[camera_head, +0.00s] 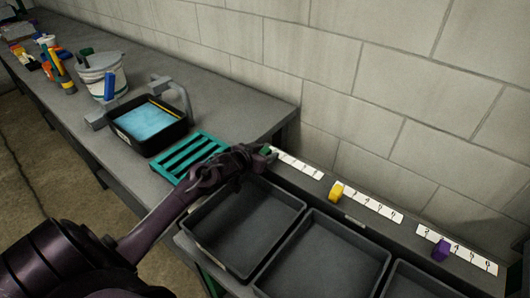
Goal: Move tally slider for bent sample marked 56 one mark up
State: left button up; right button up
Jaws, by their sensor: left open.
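Three tally sliders sit along a dark rail by the wall. The yellow slider (337,191) is at the left end of the middle white scale (368,207). The purple slider (441,250) is on the right scale (465,254). A small green piece, apparently the third slider (266,150), shows at the left end of the left scale (297,163). My left gripper (262,156) is open right at this green piece and partly hides it; contact cannot be told. No sample marked 56 can be made out. My right gripper is not in view.
Empty black trays (338,248) stand in front of the rail. A teal slotted rack (186,156) lies left of my gripper. A black bin with blue contents (148,131), a white bucket (101,77) and bottles are farther back on the bench. The block wall (400,90) closes off the back.

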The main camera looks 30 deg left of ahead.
aim_at(275, 165)
pick_arm(q)
grip_shut()
jog(key=d+p, duration=0.1)
jog(key=d, duration=0.2)
jog(key=shift+s+d, duration=0.15)
jog(key=shift+d, duration=0.45)
grip_release()
jog(key=shift+a, duration=0.1)
jog(key=v, duration=0.7)
jog(key=shift+s, duration=0.45)
jog(key=shift+r, duration=0.2)
